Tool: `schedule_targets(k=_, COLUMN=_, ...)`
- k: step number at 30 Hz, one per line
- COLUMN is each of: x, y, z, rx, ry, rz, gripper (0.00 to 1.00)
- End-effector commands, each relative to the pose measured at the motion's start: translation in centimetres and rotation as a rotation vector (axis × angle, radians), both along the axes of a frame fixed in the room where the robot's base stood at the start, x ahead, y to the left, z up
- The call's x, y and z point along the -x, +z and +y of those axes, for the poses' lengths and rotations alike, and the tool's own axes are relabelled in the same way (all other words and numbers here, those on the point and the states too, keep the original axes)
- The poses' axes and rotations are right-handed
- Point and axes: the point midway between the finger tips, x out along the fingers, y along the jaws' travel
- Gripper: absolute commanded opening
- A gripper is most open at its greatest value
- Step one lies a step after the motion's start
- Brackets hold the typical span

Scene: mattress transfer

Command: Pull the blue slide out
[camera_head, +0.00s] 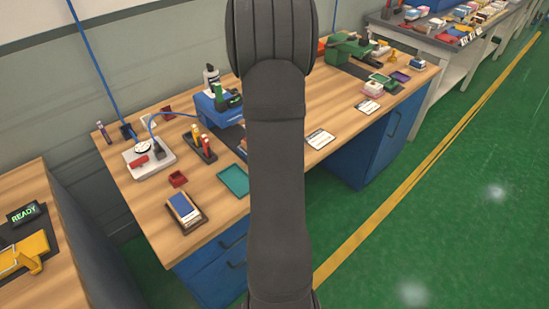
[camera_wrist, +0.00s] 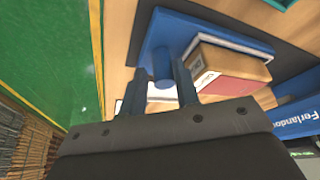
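In the wrist view, a flat blue slide (camera_wrist: 153,37) lies on the wood tabletop, with a round blue knob (camera_wrist: 163,68) standing near its end. A red and tan box (camera_wrist: 232,72) with a white layer under it sits on or beside the slide. My gripper (camera_wrist: 160,88) is open, its two fingers apart. The knob shows between the fingers; I cannot tell whether either finger touches it. In the head view my arm covers the middle of the picture, and I cannot make out the gripper or the slide there.
The wooden bench (camera_head: 140,198) holds a teal tray (camera_head: 233,181), a dark tray with a blue-and-white item (camera_head: 185,209), and a white device (camera_head: 149,158) at the left. White cards (camera_head: 320,138) lie right of my arm. The green floor (camera_head: 440,200) is clear.

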Motion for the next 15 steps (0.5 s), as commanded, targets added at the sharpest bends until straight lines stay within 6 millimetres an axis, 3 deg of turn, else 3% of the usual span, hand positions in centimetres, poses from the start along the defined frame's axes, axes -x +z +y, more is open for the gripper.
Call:
schedule_targets(k=8, x=0.2, y=0.8, z=0.1, rx=-0.001, ry=0.001, rz=-0.003, gripper=0.29)
schedule_targets(k=15, x=1.5, y=4.1, z=0.4, rx=-0.001, ry=0.001, rz=-0.005, gripper=0.29)
